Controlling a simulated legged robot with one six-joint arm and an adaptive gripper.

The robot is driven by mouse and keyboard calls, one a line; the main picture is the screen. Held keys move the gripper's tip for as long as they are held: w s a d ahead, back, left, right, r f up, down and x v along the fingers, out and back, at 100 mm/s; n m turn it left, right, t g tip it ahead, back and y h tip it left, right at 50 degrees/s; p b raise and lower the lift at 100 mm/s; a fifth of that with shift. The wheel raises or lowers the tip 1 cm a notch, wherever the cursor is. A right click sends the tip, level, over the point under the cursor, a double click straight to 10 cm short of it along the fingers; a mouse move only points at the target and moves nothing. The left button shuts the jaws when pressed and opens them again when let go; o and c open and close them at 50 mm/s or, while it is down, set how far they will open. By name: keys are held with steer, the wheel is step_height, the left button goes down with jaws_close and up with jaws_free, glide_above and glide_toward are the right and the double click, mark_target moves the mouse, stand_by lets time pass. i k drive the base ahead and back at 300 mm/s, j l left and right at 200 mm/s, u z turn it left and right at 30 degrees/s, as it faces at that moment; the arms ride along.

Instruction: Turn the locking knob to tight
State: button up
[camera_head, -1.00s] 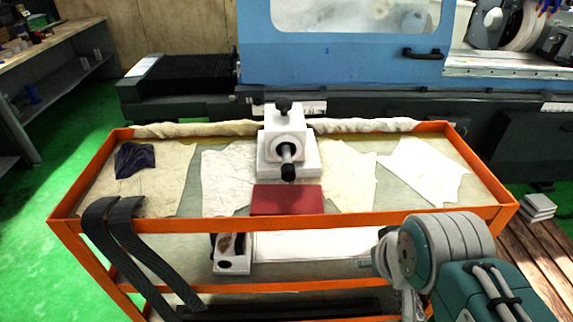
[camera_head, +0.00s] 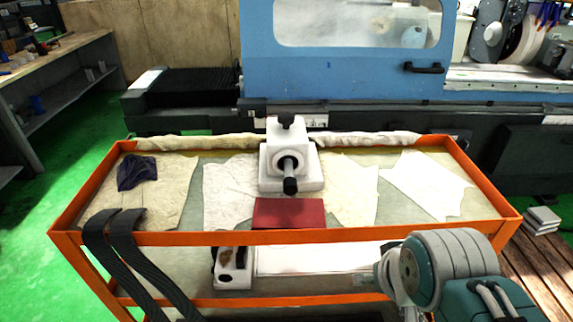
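A white block-shaped fixture (camera_head: 305,160) stands on the top tray of an orange cart (camera_head: 180,239), near the middle. A black knob (camera_head: 286,121) sits on top of the fixture. My arm shows at the lower right, in front of the cart. My gripper is not in view.
Cloths and a white sheet (camera_head: 424,183) cover much of the tray. Black straps (camera_head: 112,245) hang over the cart's front left edge. A blue grinding machine (camera_head: 340,75) stands behind.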

mark_target(285, 119)
steer(key=i+j, duration=0.1)
steer(key=j, duration=1.2)
steer(key=i, duration=0.05)
